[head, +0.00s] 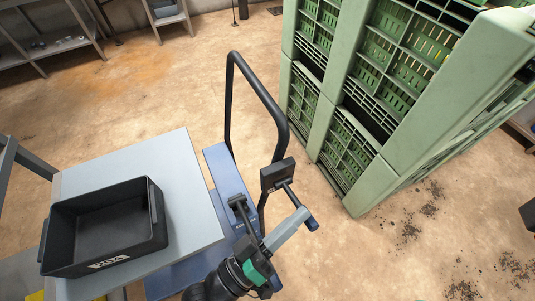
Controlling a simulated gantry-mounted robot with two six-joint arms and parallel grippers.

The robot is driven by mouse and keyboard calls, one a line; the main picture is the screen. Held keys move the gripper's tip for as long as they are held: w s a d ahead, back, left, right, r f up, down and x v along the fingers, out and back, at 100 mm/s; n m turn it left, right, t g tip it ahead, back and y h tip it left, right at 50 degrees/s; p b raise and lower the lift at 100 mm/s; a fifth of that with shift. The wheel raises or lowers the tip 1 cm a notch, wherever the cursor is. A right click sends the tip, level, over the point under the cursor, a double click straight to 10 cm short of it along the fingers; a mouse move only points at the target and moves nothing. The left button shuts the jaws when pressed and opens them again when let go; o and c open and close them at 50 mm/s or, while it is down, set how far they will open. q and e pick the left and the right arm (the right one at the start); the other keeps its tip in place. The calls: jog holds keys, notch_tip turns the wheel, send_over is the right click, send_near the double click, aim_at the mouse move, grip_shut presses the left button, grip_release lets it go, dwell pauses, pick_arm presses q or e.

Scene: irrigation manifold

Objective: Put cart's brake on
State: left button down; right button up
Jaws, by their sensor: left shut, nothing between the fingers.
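The cart has a blue platform (224,170) and a tall black hoop handle (262,92). A black box (277,174) sits at the handle's lower right part. My left gripper (304,213) comes up from the bottom, with a green band and pale grey fingers. The fingers are shut and empty. Their tips overlap the lever just above its blue end; I cannot tell if they touch. My right gripper is not in view.
A grey table (180,160) with a black bin (105,225) stands at the left, beside the cart. Stacked green crates (375,100) rise close to the handle's right. Shelving (45,48) is at the back left. Open floor lies behind the cart.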

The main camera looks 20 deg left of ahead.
pick_arm(q)
notch_tip(320, 180, up, 5)
jog(key=p, duration=0.4)
jog(key=s+a+f+b, duration=0.4)
jog(key=s+a, duration=0.2)
jog(key=a, duration=0.1)
jog(key=shift+s+f+b, duration=0.15)
jog(key=shift+b, duration=0.2)
